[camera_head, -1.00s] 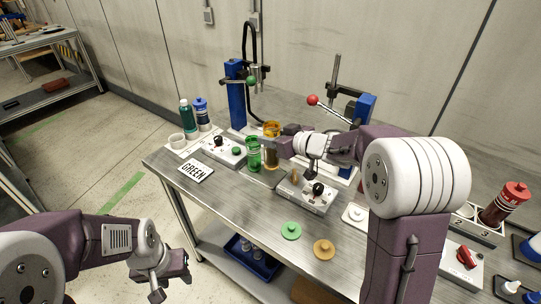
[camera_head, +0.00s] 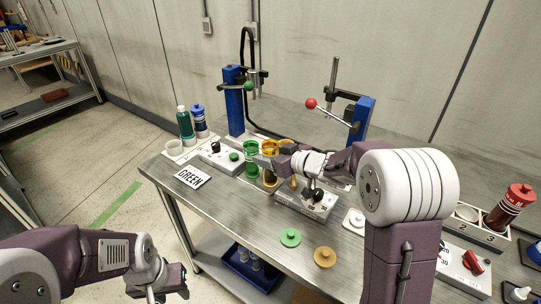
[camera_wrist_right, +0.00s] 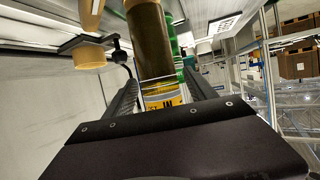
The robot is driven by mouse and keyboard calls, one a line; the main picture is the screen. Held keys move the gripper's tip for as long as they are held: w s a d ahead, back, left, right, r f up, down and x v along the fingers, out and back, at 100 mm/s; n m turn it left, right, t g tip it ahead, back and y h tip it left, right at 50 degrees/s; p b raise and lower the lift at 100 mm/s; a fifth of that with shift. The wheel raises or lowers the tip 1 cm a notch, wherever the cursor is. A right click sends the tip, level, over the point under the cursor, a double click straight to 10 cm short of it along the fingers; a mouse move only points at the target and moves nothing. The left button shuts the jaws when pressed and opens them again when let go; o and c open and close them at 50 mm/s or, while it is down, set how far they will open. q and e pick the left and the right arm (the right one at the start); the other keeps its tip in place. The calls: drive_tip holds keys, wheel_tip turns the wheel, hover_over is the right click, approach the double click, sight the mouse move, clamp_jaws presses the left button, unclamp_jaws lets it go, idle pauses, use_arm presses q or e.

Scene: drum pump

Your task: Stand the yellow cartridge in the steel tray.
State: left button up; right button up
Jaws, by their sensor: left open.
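The yellow cartridge (camera_head: 269,178), an amber-brown cylinder, stands upright on the bench beside a green one in the head view. My right gripper (camera_head: 266,161) is at its upper part. In the right wrist view the cartridge (camera_wrist_right: 159,50), with a yellow label, lies between the two fingers; whether they press on it is unclear. My left gripper (camera_head: 168,290) is open and empty, low at the lower left, off the bench.
The green cylinder (camera_head: 251,160) stands close left of the cartridge. A switch box (camera_head: 220,157), the GREEN sign (camera_head: 192,178) and a second box (camera_head: 300,203) are near. Blue press posts (camera_head: 235,100) stand behind. A numbered rack (camera_head: 478,229) with a red cartridge (camera_head: 508,209) is at right.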

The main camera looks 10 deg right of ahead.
drive_tip(key=shift+r, duration=0.35)
drive_tip(key=p+v, duration=0.3)
drive_tip(key=v, duration=0.9)
drive_tip(key=shift+p, duration=0.3)
